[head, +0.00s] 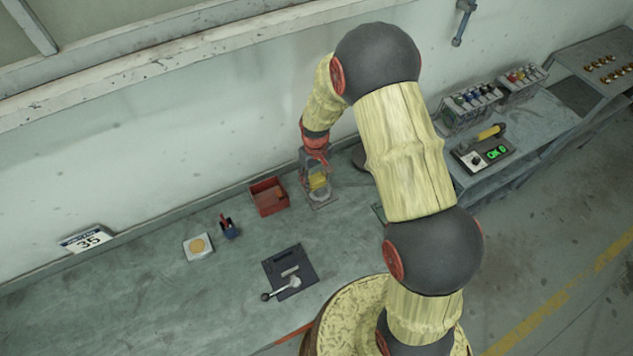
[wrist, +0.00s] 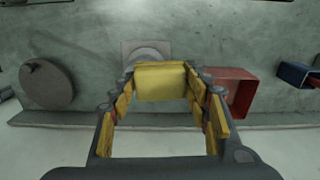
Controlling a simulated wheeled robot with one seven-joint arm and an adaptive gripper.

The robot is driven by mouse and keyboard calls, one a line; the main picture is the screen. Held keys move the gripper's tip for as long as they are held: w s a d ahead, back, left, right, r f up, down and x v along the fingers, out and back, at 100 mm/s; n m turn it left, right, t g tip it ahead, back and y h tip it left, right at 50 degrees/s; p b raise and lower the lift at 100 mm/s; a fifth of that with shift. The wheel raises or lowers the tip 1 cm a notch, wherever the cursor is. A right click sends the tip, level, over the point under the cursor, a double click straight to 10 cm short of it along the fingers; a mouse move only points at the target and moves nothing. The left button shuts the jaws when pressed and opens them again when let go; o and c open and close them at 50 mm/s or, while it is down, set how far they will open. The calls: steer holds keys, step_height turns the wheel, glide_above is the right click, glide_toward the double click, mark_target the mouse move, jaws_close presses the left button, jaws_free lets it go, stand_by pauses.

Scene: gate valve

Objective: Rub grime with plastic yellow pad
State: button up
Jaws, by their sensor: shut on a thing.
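My gripper (head: 318,181) is shut on a yellow pad (head: 320,184), low over the bench beside the red bin. In the wrist view the yellow pad (wrist: 160,81) sits between the fingertips of my gripper (wrist: 162,84). A pale square plate (wrist: 128,47) with a grey rounded shape on it lies just beyond the pad and is partly hidden by it. I cannot make out whether that shape is grime. I cannot tell whether the pad touches the plate.
A red bin (head: 268,196) stands close beside my gripper. A dark disc (wrist: 46,85) shows in the wrist view. The wall is close behind.

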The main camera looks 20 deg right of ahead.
steer(key=shift+r+p, duration=0.8)
steer(key=shift+r, duration=1.2)
